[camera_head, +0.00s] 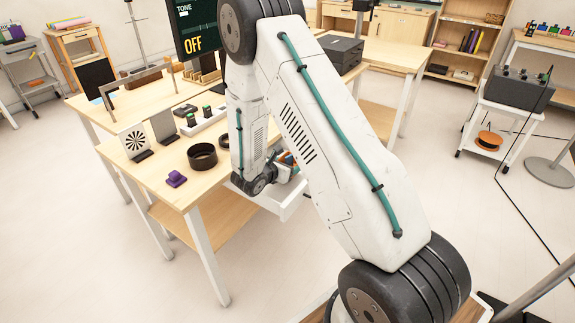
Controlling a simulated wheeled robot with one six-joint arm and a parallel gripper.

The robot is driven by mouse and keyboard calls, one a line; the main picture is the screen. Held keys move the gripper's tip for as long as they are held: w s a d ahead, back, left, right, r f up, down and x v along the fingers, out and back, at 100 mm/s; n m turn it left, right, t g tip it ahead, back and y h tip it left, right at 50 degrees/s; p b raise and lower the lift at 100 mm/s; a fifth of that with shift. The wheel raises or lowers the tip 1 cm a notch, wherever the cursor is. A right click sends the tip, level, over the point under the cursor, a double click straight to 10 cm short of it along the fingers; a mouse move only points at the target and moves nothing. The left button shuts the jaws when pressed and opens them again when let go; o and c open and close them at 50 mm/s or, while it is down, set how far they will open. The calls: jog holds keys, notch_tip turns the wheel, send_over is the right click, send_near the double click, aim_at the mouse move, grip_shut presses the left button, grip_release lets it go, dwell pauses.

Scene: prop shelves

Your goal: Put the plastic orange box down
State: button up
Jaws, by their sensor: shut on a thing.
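My gripper (274,172) is low at the end of my arm, by the right edge of the wooden table, and mostly hidden behind my upper arm link. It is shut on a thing. A small patch of orange, the plastic orange box (289,160), shows beside it, with dark and blue bits close by. The box's full shape and underside are hidden, so I cannot tell whether it touches anything below.
A black box (340,53) sits on the table behind. Open floor lies at the front left.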

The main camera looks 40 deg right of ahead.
jog(key=shift+f, duration=0.55)
jog(key=o, duration=1)
